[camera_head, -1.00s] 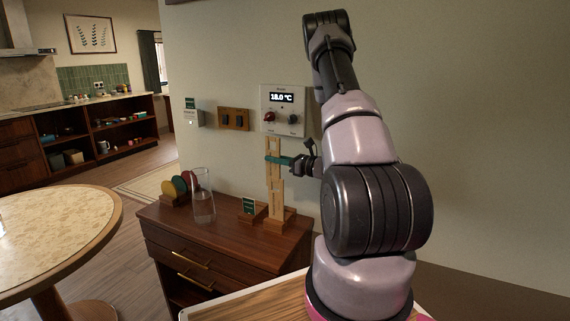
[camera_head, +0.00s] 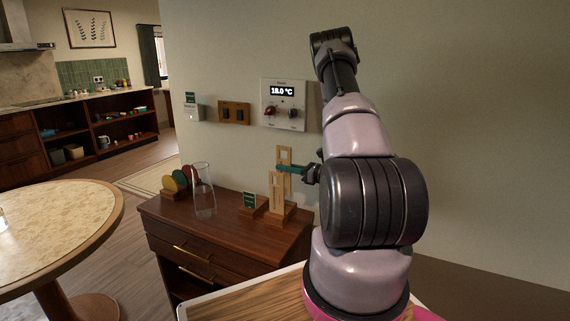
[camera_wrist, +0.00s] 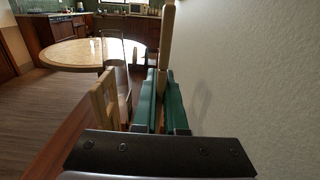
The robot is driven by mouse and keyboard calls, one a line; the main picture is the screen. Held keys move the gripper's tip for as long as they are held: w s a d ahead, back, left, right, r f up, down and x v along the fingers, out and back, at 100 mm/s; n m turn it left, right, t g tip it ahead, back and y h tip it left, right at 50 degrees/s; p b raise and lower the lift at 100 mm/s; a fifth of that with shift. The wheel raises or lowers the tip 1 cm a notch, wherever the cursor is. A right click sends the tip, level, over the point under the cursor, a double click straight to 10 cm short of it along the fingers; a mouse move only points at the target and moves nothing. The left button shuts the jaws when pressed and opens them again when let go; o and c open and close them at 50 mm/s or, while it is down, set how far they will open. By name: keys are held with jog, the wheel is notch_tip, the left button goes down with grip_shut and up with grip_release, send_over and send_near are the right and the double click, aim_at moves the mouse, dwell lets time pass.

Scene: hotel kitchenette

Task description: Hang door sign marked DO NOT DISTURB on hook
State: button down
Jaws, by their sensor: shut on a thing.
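My gripper (camera_head: 285,168) has teal fingers shut on a pale wooden door sign (camera_head: 284,155) with an opening near its top. It holds the sign upright, close to the wall below the thermostat panel. In the wrist view the held sign (camera_wrist: 167,45) appears edge-on between the green fingers (camera_wrist: 162,100). A second wooden sign (camera_head: 277,186) stands upright in a wooden base (camera_head: 280,216) on the cabinet, just below the held one; it also shows at the left in the wrist view (camera_wrist: 104,100). No lettering is readable on either sign. I cannot make out the hook.
The thermostat panel (camera_head: 284,122) and a wooden plate with dark switches (camera_head: 235,113) are on the wall. The dark wood cabinet (camera_head: 232,232) carries a glass carafe (camera_head: 204,195), coloured discs (camera_head: 175,182) and a small green card (camera_head: 249,200). A round table (camera_head: 60,205) stands left.

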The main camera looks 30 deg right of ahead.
jog(key=shift+f, duration=3.3)
jog(key=c, duration=0.9)
grip_release()
